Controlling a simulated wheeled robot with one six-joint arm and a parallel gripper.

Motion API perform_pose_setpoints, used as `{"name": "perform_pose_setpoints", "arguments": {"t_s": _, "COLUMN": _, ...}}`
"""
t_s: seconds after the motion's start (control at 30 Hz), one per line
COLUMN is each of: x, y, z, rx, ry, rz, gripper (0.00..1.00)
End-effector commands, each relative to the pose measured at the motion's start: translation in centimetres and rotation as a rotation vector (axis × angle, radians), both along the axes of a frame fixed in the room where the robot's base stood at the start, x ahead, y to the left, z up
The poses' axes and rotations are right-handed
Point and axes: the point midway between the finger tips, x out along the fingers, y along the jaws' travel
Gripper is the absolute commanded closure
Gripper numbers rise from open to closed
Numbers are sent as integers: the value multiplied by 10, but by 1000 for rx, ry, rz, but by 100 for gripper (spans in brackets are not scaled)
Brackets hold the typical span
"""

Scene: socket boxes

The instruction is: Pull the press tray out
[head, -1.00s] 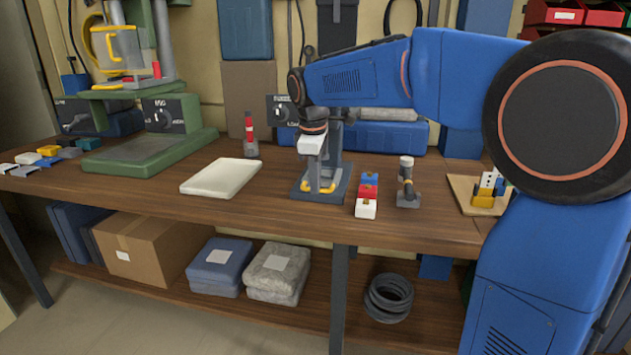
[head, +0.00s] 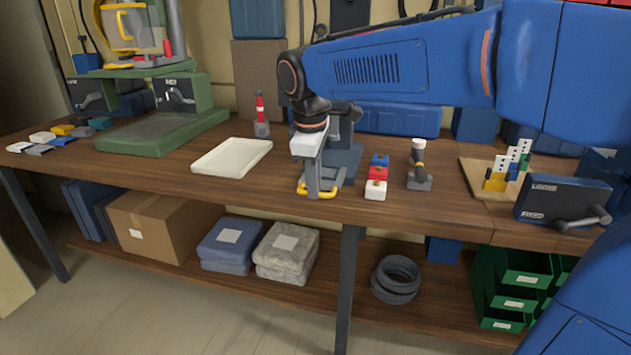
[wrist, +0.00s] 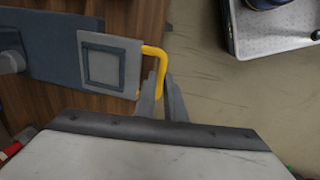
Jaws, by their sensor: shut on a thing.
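The press tray (wrist: 110,65) is a light grey plate with a dark square outline in the wrist view. Its yellow handle (wrist: 160,55) also shows in the head view (head: 327,194). My gripper (wrist: 162,88) is shut on the yellow handle, one finger on each side of it. In the head view my gripper (head: 313,185) points down at the table's front edge. The tray sticks out from the blue-grey press base (wrist: 55,55), and the handle reaches past the table edge over the floor. My arm hides part of the press (head: 345,160).
Left of the press lies a white tray (head: 232,157). The floor in front is clear.

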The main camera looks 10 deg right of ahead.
Motion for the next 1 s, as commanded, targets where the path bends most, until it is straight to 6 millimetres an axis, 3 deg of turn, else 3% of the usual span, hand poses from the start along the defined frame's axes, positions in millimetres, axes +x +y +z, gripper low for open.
{"name": "perform_pose_setpoints", "arguments": {"t_s": 0.07, "x": 1, "y": 0, "z": 1, "rx": 1, "ry": -4, "rz": 1, "gripper": 100}}
{"name": "perform_pose_setpoints", "arguments": {"t_s": 0.13, "x": 1, "y": 0, "z": 1, "rx": 1, "ry": -4, "rz": 1, "gripper": 81}}
{"name": "perform_pose_setpoints", "arguments": {"t_s": 0.2, "x": 1, "y": 0, "z": 1, "rx": 1, "ry": -3, "rz": 0, "gripper": 71}}
{"name": "perform_pose_setpoints", "arguments": {"t_s": 0.47, "x": 1, "y": 0, "z": 1, "rx": 0, "ry": -2, "rz": 0, "gripper": 71}}
{"name": "perform_pose_setpoints", "arguments": {"t_s": 0.63, "x": -1, "y": 1, "z": 11, "rx": 1, "ry": -3, "rz": 0, "gripper": 71}}
{"name": "perform_pose_setpoints", "arguments": {"t_s": 1.0, "x": -11, "y": 6, "z": 78, "rx": 2, "ry": -5, "rz": 1, "gripper": 71}}
